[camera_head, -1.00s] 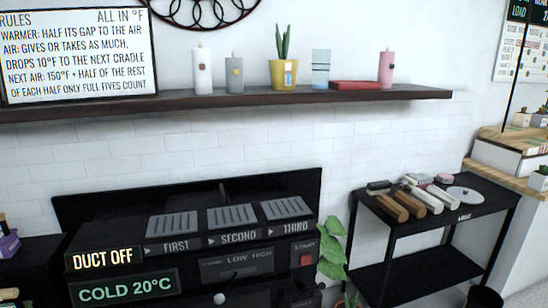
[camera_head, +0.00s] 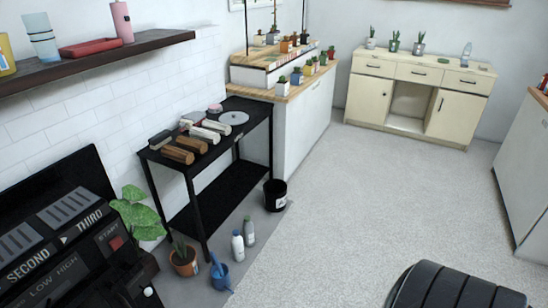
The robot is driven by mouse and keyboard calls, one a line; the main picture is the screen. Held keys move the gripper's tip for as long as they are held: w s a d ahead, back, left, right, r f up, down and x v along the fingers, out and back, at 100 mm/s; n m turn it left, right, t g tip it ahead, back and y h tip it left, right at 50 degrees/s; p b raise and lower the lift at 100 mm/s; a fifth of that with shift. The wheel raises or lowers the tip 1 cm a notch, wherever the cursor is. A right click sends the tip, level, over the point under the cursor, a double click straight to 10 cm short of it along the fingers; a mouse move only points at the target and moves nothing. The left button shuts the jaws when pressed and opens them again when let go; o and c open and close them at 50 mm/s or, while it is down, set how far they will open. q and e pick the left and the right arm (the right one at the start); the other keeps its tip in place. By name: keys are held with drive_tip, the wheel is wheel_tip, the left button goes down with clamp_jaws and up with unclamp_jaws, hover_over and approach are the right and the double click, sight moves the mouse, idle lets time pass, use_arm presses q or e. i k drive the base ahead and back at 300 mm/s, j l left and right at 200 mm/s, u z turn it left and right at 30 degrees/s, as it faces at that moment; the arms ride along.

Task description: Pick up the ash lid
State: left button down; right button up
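A flat, round, pale grey disc (camera_head: 233,118) that looks like a lid lies at the far end of the black two-tier table (camera_head: 228,217). No lettering on it is readable, so I cannot confirm it is the ash lid. Brown and white log-shaped pieces (camera_head: 184,149) lie on the same top, nearer to me. A small black bucket (camera_head: 275,196) with a pale label stands on the floor beside the table. Neither of my grippers is in view.
A control panel (camera_head: 70,240) fills the lower left. The pale floor (camera_head: 370,200) is largely open.

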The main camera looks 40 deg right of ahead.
sight(231, 118)
drive_tip(key=z, duration=1.45)
